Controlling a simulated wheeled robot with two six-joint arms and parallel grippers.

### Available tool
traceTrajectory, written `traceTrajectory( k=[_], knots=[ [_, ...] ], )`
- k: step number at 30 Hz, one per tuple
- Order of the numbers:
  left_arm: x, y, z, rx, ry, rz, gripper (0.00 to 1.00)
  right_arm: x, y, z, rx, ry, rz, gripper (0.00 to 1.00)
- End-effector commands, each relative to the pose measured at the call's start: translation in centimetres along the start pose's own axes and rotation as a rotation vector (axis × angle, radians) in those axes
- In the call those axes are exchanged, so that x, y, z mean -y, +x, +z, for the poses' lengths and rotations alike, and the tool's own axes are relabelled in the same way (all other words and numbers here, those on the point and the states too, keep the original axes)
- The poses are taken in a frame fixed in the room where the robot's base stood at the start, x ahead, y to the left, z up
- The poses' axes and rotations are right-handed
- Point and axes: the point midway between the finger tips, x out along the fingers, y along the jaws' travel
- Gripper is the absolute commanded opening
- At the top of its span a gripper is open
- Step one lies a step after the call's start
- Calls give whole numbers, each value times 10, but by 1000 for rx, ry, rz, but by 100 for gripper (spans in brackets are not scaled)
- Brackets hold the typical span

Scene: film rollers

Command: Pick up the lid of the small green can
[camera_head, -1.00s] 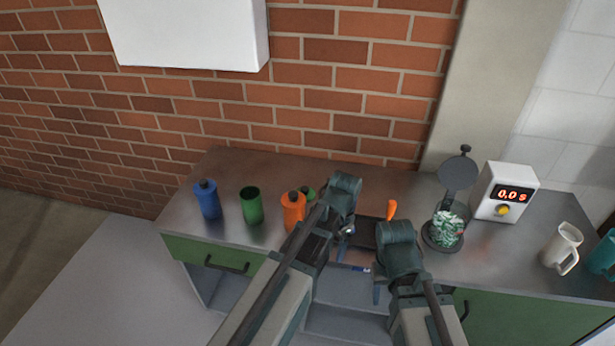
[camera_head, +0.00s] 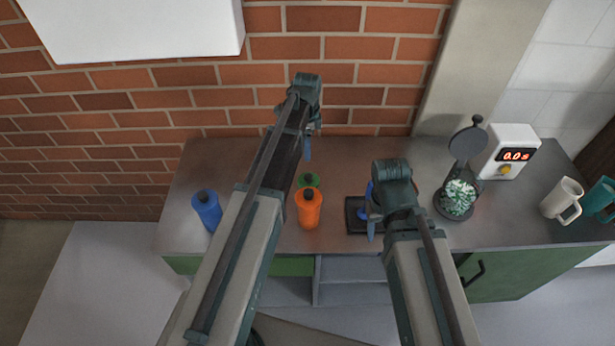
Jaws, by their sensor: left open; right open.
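A green lid with a dark knob (camera_head: 308,180) shows just behind the orange bottle (camera_head: 308,210); its lower part is hidden, so I cannot tell what it rests on. My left gripper (camera_head: 307,148) is open and empty, beyond the lid toward the wall and apart from it in the picture. The green can is not visible now; my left arm covers that part of the counter. My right gripper (camera_head: 371,212) is open over the dark tray, to the right of the orange bottle.
The dark tray (camera_head: 354,228) lies under my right gripper. A glass jar with green-white contents (camera_head: 458,198), a white timer box (camera_head: 508,150) and a white mug (camera_head: 562,200) stand at the right. The brick wall closes the back.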

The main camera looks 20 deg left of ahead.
Motion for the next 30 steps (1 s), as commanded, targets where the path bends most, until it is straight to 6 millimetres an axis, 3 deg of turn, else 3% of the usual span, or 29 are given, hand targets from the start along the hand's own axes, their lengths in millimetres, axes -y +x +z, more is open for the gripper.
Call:
traceTrajectory(
  k=[5,21,30],
  knots=[
    [0,14,0,0,-1,0,71,1,14,-1,0,0,0,50],
    [-1,84,-1,0,-1,0,71,8,84,-5,0,0,0,50],
    [-1,88,-1,0,-1,0,71,8,87,-5,0,0,0,50]
  ],
)
